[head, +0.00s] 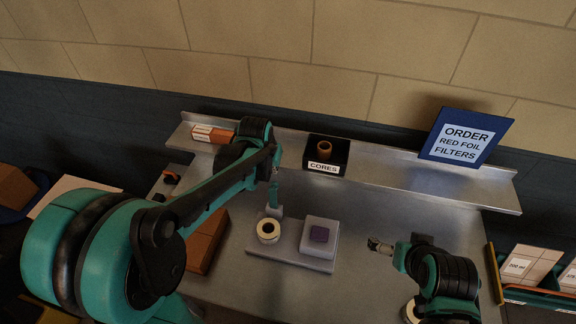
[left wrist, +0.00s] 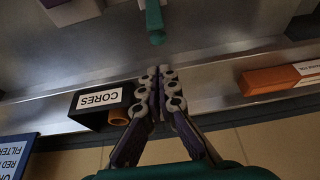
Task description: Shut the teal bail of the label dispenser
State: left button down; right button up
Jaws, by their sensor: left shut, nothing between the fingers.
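The label dispenser (head: 290,252) is a grey base on the steel bench, with a cream label roll (head: 268,230) at its left and a purple pad on a pale block at its right. Its teal bail (head: 274,193) stands raised behind the roll. In the left wrist view a teal bar, apparently the bail (left wrist: 154,18), ends just beyond my fingertips with a small visible gap. My left gripper (left wrist: 166,72) is shut and empty; in the head view it is small and partly hidden near the bail's top. My right gripper (head: 373,244) hangs right of the dispenser, its jaw state unclear.
A black CORES bin (head: 327,168) holding a brown core and an orange-and-white box (head: 212,134) stand on the rear shelf. A blue order sign (head: 466,137) stands at the right. A brown box (head: 206,243) lies left of the dispenser.

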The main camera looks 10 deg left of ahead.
aim_at(274, 196)
pick_arm(q)
jog(key=b+x, duration=0.1)
jog(key=x, duration=0.8)
jog(key=shift+f, duration=0.4)
jog(key=shift+a, duration=0.15)
